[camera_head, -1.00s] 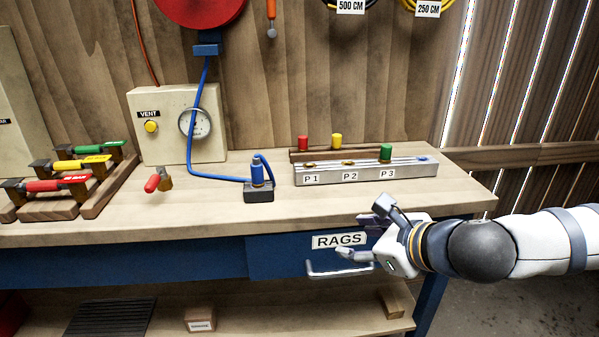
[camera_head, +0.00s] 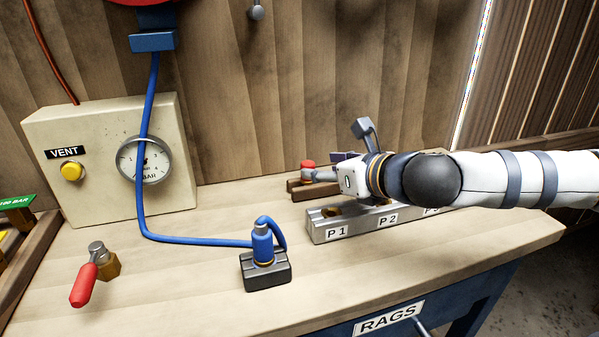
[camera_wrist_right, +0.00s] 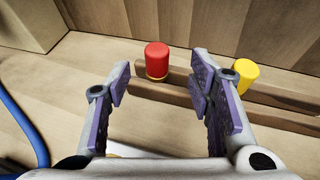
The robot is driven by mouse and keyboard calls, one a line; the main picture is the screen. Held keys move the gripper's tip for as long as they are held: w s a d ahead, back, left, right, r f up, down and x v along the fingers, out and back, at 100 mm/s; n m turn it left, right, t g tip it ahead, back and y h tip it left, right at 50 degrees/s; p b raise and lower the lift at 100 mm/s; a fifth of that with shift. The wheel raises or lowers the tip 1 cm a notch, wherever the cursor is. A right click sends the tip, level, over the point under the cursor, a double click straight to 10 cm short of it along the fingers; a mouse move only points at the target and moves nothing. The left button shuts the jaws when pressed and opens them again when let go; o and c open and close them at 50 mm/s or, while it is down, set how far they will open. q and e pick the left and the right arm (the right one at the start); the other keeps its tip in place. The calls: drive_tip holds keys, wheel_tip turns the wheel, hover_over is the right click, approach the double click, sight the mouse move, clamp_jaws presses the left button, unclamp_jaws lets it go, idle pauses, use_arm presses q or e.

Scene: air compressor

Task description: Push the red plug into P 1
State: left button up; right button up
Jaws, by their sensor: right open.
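The red plug (camera_head: 308,165) stands upright in the wooden rack behind the metal block. It also shows in the right wrist view (camera_wrist_right: 157,58), ahead of and between my open fingers. My right gripper (camera_head: 324,166) is open above the block, its fingertips close to the red plug; the right wrist view also shows the gripper (camera_wrist_right: 160,78). I cannot tell whether a finger touches the plug. The P 1 label (camera_head: 337,233) is on the left of the metal block (camera_head: 318,225), below a brass-ringed hole (camera_head: 331,211) with no plug in it. My left gripper is not in view.
The yellow plug (camera_wrist_right: 243,74) stands right of my right finger. My arm hides much of the block's right part. A blue plug with hose (camera_head: 262,245) stands in a dark holder left of the block. A gauge box (camera_head: 105,190) is at the left.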

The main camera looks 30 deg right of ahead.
sight(309, 182)
drive_tip(key=x, duration=0.2)
drive_tip(key=b+x, duration=0.1)
drive_tip(key=x, duration=0.3)
drive_tip(key=shift+s+a+f, duration=0.15)
drive_tip(key=shift+a+f, duration=0.05)
drive_tip(key=shift+f, duration=0.1)
drive_tip(key=shift+w+b, duration=0.3)
drive_tip(key=shift+w, duration=0.05)
drive_tip(key=shift+r, duration=0.2)
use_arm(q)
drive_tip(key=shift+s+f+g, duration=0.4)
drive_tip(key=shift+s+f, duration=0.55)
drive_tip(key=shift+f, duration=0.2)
use_arm(e)
clamp_jaws()
